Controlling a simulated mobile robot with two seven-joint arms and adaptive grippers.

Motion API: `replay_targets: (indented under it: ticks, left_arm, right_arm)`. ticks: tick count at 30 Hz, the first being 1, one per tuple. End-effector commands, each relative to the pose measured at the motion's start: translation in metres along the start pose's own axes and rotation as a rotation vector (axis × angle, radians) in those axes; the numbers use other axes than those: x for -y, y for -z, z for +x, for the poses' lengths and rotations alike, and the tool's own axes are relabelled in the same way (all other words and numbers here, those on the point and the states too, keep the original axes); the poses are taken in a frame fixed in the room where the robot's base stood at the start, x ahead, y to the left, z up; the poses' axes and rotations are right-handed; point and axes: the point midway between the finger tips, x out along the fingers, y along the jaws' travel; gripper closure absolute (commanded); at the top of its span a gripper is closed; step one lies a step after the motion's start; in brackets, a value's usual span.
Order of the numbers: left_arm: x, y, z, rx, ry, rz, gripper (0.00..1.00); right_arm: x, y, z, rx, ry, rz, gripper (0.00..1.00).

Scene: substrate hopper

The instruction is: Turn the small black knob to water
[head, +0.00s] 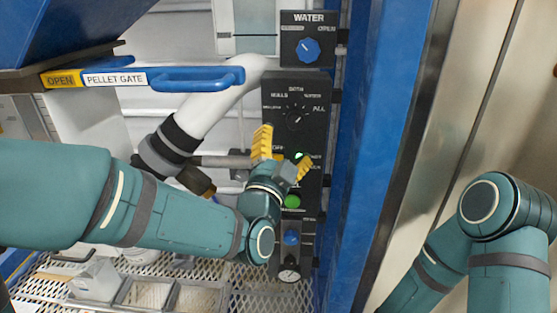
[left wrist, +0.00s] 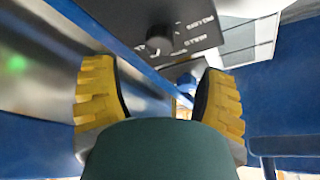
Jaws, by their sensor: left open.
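The small black knob (head: 295,117) sits on the dark selector panel (head: 273,89), with small white labels around it, including BOTH, HULLS and ALL. Its exact pointer direction is too small to tell. My left gripper (head: 283,154) is open and empty, its yellow fingers just below the knob and apart from it. In the left wrist view the black knob (left wrist: 160,39) shows beyond and above the open fingers of the left gripper (left wrist: 160,97), with a small white mark on it. My right gripper is out of view; only my right arm shows at the right.
A blue WATER knob (head: 308,49) is above the panel. A green button (head: 292,201) and a lower blue knob (head: 291,238) are below. A blue PELLET GATE handle (head: 197,78) juts out at left. A blue post (head: 355,150) stands close on the right.

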Motion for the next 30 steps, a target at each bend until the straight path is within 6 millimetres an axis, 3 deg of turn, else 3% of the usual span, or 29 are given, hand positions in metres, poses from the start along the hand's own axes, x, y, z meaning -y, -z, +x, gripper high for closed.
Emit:
replay_targets:
  ticks: [3,9,22,26,30]
  left_arm:
    - [0.000,0.000,-0.020,0.000,0.000,0.000,0.28]
    - [0.000,0.001,-0.038,-0.001,0.001,-0.001,0.28]
    - [-0.003,-0.004,-0.040,0.010,-0.011,-0.006,0.28]
    - [-0.028,-0.038,-0.042,0.095,-0.094,-0.063,0.28]
    - [-0.077,-0.109,-0.057,0.300,-0.249,-0.209,0.28]
  right_arm:
    - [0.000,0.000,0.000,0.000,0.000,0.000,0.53]
    - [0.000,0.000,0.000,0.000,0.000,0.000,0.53]
    - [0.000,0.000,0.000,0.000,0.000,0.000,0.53]
    - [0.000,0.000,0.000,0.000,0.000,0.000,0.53]
    - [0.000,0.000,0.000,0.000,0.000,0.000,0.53]
